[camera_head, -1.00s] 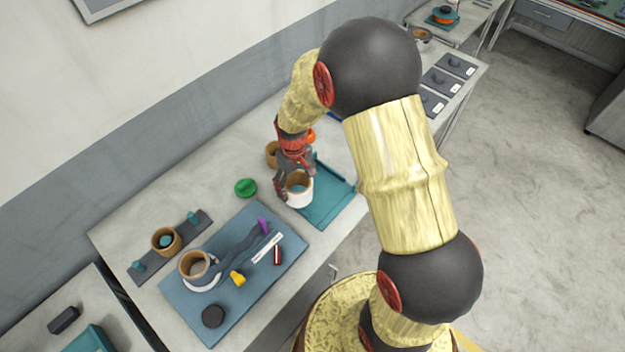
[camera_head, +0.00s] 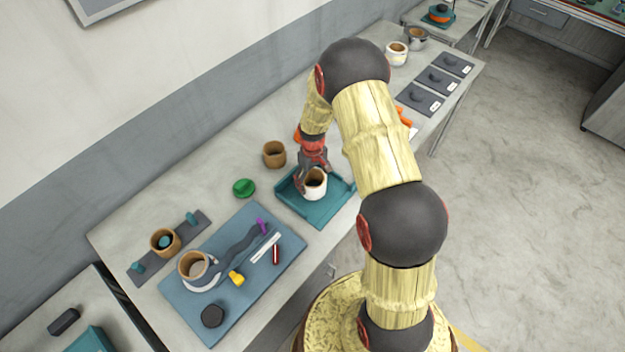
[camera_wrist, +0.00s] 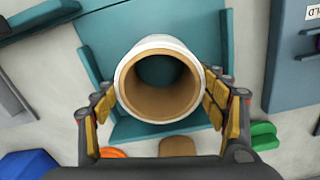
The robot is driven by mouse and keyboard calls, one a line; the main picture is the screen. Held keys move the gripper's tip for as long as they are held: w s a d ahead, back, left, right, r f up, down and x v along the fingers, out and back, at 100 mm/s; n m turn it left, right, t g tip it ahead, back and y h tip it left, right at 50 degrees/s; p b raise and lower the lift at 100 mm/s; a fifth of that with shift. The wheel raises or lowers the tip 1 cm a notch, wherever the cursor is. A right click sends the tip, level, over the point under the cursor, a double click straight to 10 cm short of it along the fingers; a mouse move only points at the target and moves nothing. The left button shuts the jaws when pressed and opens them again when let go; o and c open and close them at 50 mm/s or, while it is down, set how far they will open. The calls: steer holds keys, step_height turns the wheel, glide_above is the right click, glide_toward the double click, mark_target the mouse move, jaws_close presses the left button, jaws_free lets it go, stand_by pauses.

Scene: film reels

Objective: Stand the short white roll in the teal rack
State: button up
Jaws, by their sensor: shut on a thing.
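The short white roll (camera_head: 315,186) is upright, with a white outside and a tan inner wall. My gripper (camera_head: 308,182) is shut on it, one finger at each side. The teal rack (camera_head: 320,215), a low tray with raised edges, lies under the roll. In the wrist view the roll (camera_wrist: 160,45) sits between the finger pads of my gripper (camera_wrist: 160,98), with the teal rack (camera_wrist: 105,38) behind it and dark teal showing through its bore. I cannot tell whether the roll's bottom touches the rack's floor.
A brown roll (camera_head: 274,154) stands behind the rack, near a green piece (camera_head: 244,188). To the left, a blue mat (camera_head: 270,295) holds a tan roll (camera_head: 193,265) and small tools. A grey pegged bar (camera_head: 190,232) holds another tan roll (camera_head: 165,243). Dark plates (camera_head: 419,99) lie far right.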

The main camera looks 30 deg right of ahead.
steer(key=shift+f, duration=0.2)
steer(key=shift+f, duration=0.2)
steer(key=o, duration=1.2)
steer(key=shift+o, duration=0.7)
steer(key=shift+r, duration=0.15)
